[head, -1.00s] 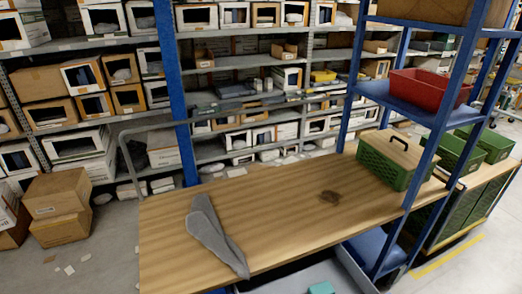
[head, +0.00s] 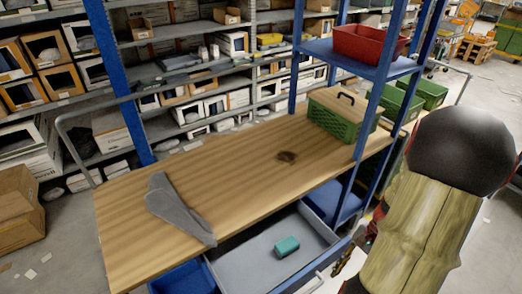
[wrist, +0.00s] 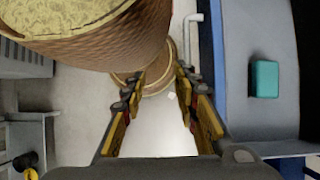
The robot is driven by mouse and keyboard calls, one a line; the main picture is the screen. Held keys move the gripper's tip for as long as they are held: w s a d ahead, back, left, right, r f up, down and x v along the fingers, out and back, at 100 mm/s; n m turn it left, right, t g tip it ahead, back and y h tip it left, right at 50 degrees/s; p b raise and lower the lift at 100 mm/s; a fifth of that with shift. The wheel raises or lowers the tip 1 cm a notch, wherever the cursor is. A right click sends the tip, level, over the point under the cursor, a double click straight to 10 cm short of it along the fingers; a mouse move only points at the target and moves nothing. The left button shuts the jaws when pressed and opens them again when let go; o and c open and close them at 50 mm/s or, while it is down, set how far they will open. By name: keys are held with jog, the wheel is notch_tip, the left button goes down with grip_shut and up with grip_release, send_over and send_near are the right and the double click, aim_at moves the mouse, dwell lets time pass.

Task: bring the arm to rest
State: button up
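My arm shows at the right of the head view, with a black rounded joint and a tan, wood-patterned link. My gripper (wrist: 160,92) is seen in the wrist view with its two yellow-and-black fingers apart and nothing between them. It points down past the right side of the open grey drawer, over the pale floor. In the head view the gripper is mostly hidden behind the arm. A teal block (head: 287,247) lies in the grey drawer (head: 240,262); it also shows at the right of the wrist view (wrist: 265,78), apart from the fingers.
A wooden workbench (head: 215,185) holds a grey cloth-like piece (head: 178,208), a dark brown item (head: 286,156) and a green crate (head: 340,122). A blue upright frame carries a red bin (head: 368,42). A brown woven round form (wrist: 110,45) fills the wrist view's upper left.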

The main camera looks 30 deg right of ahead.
jog(key=w+a+r+n+t+h, duration=0.1)
jog(key=w+a+r+n+h, duration=0.3)
jog(key=r, duration=0.3)
jog(key=w+a+r+n+h, duration=0.2)
jog(key=w+a+r+n, duration=0.2)
jog(key=w+r+n, duration=0.25)
jog(key=w+a+r+n+t, duration=0.1)
jog(key=a+r+n+t, duration=0.4)
jog(key=a+r, duration=0.7)
jog(key=a+n, duration=0.2)
jog(key=a, duration=0.2)
jog(key=shift+w+r, duration=0.15)
